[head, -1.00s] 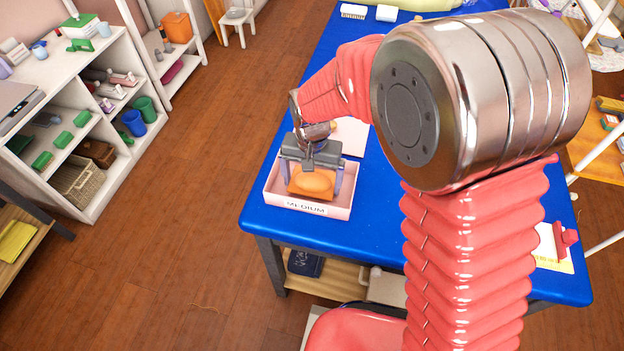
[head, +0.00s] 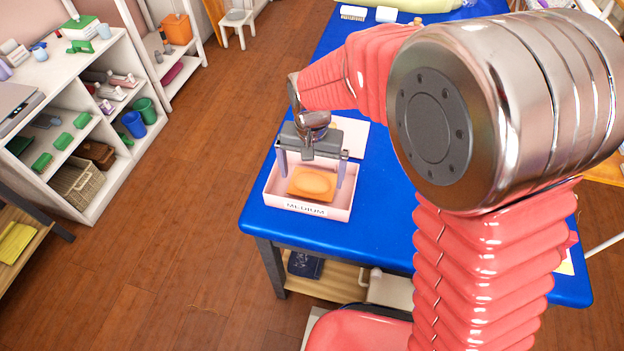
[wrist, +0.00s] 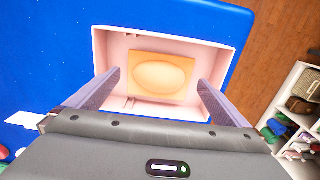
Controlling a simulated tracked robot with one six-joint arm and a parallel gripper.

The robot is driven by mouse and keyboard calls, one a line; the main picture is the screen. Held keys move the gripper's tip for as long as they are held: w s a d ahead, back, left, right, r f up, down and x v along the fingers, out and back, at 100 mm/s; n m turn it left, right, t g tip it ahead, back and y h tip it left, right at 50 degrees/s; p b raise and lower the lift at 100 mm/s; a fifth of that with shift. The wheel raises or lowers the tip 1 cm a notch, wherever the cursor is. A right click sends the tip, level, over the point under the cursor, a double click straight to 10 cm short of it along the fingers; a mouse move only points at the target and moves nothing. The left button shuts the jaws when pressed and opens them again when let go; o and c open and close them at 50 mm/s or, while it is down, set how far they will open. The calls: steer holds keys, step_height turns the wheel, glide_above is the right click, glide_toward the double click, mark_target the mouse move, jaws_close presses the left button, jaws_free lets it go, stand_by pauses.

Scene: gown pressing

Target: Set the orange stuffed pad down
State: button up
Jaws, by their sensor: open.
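The orange stuffed pad (head: 312,183) lies in a pale pink tray (head: 347,213) labelled MEDIUM, at the near left corner of the blue table (head: 375,235). In the wrist view the pad (wrist: 162,74) rests flat inside the tray (wrist: 107,42), with bare floor around it. My gripper (head: 311,178) is open and empty above the pad. In the wrist view its fingers (wrist: 155,88) stand apart, one to each side, clear of the pad.
A white sheet (head: 350,135) lies behind the tray. A white shelf (head: 85,175) with bins and green items stands at the left across the wooden floor. The blue table is bare around the tray's front and right.

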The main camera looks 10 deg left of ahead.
mark_target(313, 184)
step_height(313, 184, up, 8)
stand_by(0.4)
stand_by(0.6)
steer(key=s+d+r+t, duration=0.1)
steer(key=s+d+r, duration=0.1)
steer(key=d+r, duration=0.45)
steer(key=s+d+r+t, duration=0.1)
steer(key=s+d+r, duration=0.15)
steer(key=d, duration=0.65)
steer(key=s+d+r+t, duration=0.2)
steer(key=s+d+t, duration=0.1)
steer(key=s+d, duration=0.6)
steer(key=d, duration=0.4)
steer(key=shift+s+r+t, duration=0.2)
steer(key=shift+s+t, duration=0.1)
steer(key=shift+s, duration=0.1)
